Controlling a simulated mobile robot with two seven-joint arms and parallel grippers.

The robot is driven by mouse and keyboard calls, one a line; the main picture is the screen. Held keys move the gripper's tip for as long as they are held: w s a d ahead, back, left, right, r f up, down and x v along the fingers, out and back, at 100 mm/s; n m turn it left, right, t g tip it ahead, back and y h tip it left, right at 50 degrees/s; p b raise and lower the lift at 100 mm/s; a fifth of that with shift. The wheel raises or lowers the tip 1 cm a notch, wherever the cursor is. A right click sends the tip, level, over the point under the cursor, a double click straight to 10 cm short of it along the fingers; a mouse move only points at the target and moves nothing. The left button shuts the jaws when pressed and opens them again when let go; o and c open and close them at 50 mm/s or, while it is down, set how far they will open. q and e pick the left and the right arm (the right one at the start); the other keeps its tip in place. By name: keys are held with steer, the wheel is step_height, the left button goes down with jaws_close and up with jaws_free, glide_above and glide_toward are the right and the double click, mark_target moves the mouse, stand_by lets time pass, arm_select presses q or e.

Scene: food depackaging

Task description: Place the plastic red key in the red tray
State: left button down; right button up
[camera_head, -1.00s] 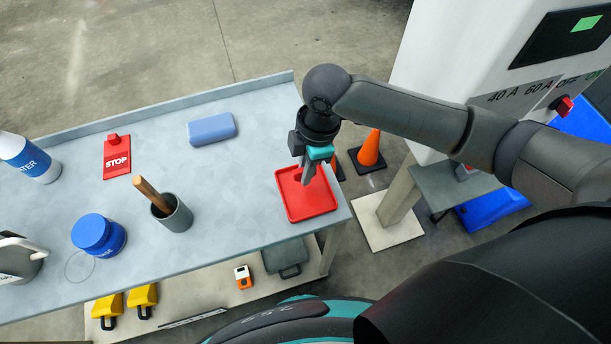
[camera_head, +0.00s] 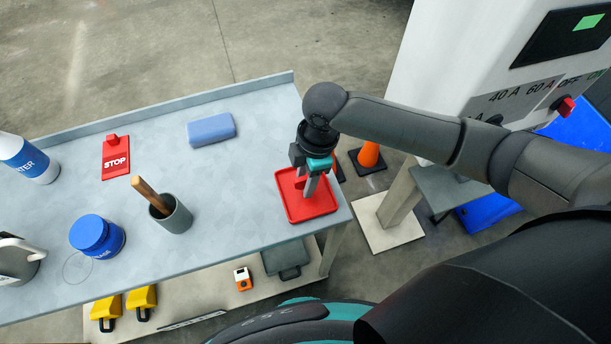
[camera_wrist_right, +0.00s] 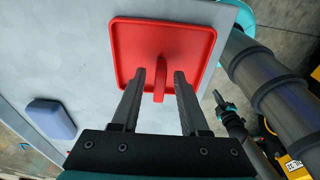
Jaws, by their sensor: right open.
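The red tray (camera_head: 312,213) lies flat at the right end of the table; it also fills the upper middle of the right wrist view (camera_wrist_right: 126,35). The plastic red key (camera_wrist_right: 160,86) is at the tray, between my right gripper's fingers, with gaps on both sides. In the head view only a small red part of the key (camera_head: 300,183) shows beside the fingers. I cannot tell how it rests on the tray floor. My right gripper (camera_head: 307,190) points down over the tray and is open; its spread fingers show in the right wrist view (camera_wrist_right: 160,74). My left gripper is not in view.
A blue block (camera_head: 211,129), a red STOP sign (camera_head: 116,158), a grey cup with a wooden handle (camera_head: 176,217), a blue jar (camera_head: 97,236) and a bottle (camera_head: 28,160) stand left of the tray. A cabinet with a red switch (camera_head: 566,106) stands to the right.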

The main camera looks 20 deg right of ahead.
step_height(320, 180, up, 12)
steer(key=d+p, duration=0.1)
steer(key=p, duration=0.1)
steer(key=shift+d, duration=0.4)
stand_by(0.4)
